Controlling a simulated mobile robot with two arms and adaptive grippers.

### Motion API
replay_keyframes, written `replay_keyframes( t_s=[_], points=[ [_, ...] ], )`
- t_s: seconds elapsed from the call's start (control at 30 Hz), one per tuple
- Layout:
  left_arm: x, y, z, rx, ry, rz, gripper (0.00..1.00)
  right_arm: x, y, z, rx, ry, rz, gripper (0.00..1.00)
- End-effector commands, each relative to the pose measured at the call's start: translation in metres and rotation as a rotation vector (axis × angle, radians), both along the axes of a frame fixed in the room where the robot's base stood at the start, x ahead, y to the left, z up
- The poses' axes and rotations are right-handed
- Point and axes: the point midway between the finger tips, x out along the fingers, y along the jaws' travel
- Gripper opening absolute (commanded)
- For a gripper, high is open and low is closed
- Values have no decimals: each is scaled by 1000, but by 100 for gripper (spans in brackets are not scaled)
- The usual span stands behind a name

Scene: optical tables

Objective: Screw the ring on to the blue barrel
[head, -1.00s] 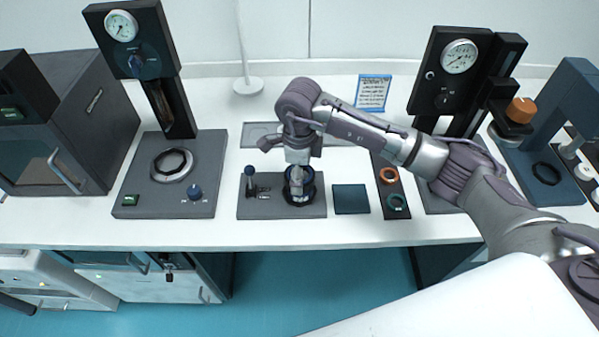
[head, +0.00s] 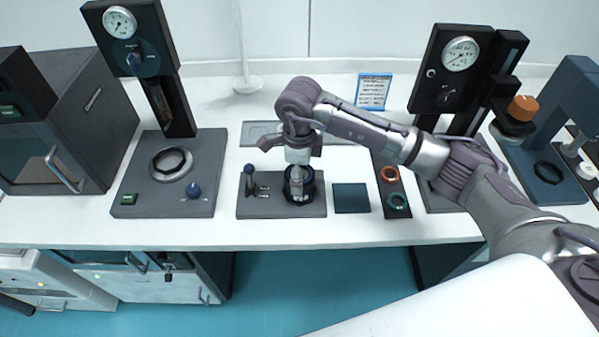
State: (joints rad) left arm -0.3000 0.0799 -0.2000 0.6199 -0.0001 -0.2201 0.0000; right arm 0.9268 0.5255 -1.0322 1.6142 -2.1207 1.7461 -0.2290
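A dark blue, round barrel (head: 311,190) stands upright on the right part of a grey fixture plate (head: 270,210) in the middle of the table. My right gripper (head: 298,192) points down over the barrel's top, its fingers at or inside the rim. The fingers hide most of the barrel's top. I cannot tell whether they are open or closed on a ring there. An orange ring (head: 389,174) and a green ring (head: 397,200) lie on a dark narrow tray to the right. My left gripper is not in view.
Gauge stations stand at left (head: 168,190) and right (head: 455,80). A small sign (head: 373,91) stands behind my arm.

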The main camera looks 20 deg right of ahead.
Motion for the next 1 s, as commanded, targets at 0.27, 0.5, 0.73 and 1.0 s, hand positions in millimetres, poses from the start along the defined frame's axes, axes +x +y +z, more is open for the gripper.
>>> replay_keyframes(
  t_s=[0.27,0.5,0.73,1.0],
  points=[
    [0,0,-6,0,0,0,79,0,0,-4,0,-1,-1,46],
    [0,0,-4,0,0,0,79,0,0,-2,0,-1,-61,46],
    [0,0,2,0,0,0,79,0,0,-1,0,0,-462,46],
    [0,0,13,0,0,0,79,0,1,-1,1,1,-967,46]
  ],
)
